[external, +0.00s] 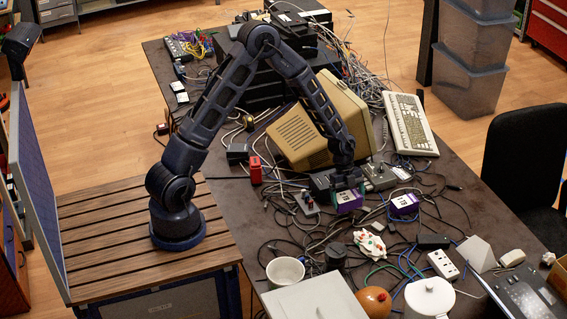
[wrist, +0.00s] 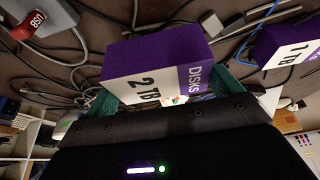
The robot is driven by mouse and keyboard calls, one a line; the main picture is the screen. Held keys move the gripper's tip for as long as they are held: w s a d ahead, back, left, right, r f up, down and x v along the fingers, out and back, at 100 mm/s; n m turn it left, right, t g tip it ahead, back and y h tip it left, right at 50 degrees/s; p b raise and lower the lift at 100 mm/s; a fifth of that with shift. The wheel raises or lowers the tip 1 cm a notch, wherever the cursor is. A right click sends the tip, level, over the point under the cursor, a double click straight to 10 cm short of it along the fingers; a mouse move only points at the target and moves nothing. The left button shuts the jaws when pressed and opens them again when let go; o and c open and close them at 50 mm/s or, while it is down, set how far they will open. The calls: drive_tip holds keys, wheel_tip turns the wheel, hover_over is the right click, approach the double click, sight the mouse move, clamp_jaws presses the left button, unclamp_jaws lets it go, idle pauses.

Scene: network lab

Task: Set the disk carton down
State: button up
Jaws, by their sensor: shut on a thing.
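The disk carton (wrist: 160,65) is a purple and white box marked "DISKS 2 TB", large in the middle of the wrist view. In the external view the carton (external: 349,201) is at the end of my arm, over the cluttered dark table. My gripper (external: 348,186) is shut on it; its green fingers show on both sides of the box in the wrist view. I cannot tell whether the carton touches the table. A second purple carton (external: 404,204), marked "1 TB", lies apart to the right and also shows in the wrist view (wrist: 288,45).
Loose cables cover the dark table (external: 478,208) around the cartons. A beige monitor (external: 318,130) lies behind my gripper, with a keyboard (external: 410,124) to its right. A white and green object (external: 370,244) lies in front. A red USB item (wrist: 28,26) is at the wrist view's upper left.

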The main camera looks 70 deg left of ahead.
sight(347, 208)
drive_tip(key=shift+f, duration=2.45)
drive_tip(key=shift+f, duration=0.15)
drive_tip(key=o, duration=0.7)
drive_tip(key=shift+o, duration=0.2)
